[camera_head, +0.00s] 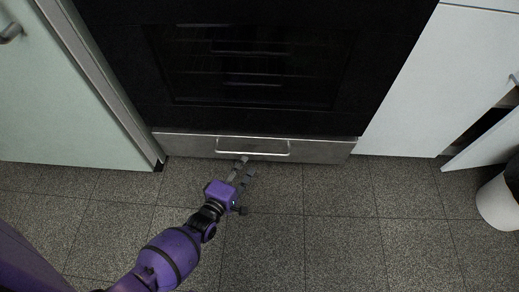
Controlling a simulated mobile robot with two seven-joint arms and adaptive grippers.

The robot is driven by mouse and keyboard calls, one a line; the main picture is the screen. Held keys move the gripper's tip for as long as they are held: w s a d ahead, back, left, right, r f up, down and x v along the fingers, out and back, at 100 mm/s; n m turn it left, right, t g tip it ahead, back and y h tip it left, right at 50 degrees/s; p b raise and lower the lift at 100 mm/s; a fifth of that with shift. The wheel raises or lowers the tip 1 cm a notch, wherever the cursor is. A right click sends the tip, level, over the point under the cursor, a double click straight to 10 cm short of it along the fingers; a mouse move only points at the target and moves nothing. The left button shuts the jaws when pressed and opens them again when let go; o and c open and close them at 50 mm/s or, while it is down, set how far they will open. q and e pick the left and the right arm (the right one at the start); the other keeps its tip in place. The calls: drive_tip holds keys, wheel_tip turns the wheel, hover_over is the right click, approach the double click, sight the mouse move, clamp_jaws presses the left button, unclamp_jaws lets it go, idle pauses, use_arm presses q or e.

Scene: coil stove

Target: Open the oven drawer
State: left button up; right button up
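The oven drawer (185,145) is a low grey metal panel under the black oven door, close to the floor. It looks closed, with its front in line with the oven. A silver bar handle (270,154) runs across its middle. I cannot tell whether a fingertip touches the handle. My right gripper is not in view.
The black oven door (245,120) is above the drawer. A pale green cabinet (65,100) stands left and a white cabinet (410,100) right. At far right, a cabinet door (485,148) stands ajar near a white bin (495,203). The tiled floor (320,220) before the drawer is clear.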

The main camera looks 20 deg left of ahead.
sight(252, 153)
use_arm(q)
drive_tip(key=b+x, duration=0.1)
drive_tip(key=x, duration=0.2)
drive_tip(key=b+x, duration=0.1)
drive_tip(key=x, duration=0.2)
drive_tip(key=shift+w+f+b, duration=0.3)
drive_tip(key=shift+w+d, duration=0.1)
drive_tip(key=shift+w, duration=0.35)
clamp_jaws()
